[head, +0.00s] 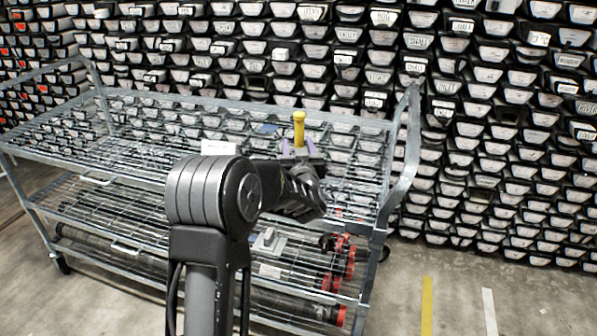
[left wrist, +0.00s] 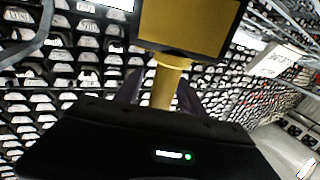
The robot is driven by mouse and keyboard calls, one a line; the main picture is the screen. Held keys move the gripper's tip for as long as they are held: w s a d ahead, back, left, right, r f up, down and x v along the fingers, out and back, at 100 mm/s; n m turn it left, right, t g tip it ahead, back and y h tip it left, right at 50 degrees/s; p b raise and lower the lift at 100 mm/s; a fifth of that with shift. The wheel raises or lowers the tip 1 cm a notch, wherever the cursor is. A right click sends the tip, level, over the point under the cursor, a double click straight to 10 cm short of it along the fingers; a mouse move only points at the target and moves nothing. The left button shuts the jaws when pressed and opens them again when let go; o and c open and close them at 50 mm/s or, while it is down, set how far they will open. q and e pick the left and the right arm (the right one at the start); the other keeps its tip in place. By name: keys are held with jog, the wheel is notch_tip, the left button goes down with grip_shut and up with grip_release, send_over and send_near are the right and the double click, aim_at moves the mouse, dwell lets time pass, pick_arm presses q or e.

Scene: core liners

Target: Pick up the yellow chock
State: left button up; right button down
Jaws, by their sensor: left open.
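The yellow chock (head: 299,128) stands upright above the top wire shelf of the cart, with a wider head and a narrow stem. In the left wrist view its broad yellow face (left wrist: 185,25) fills the top centre, and its stem runs down towards my gripper. My left gripper (head: 303,163) is beside the chock's lower part, partly hidden by my own arm. In the left wrist view the open fingers of my left gripper (left wrist: 161,92) stand on either side of the stem. Contact cannot be told. The chock's base is hidden. My right gripper is not in view.
The metal cart (head: 400,185) has wire shelves and raised end handles. A grey item (head: 268,241) is lower down. Stacked core liners (head: 480,130) fill the back.

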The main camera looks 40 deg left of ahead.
pick_arm(q)
grip_shut()
dwell(0.6)
dwell(0.8)
jog(key=shift+r, duration=0.15)
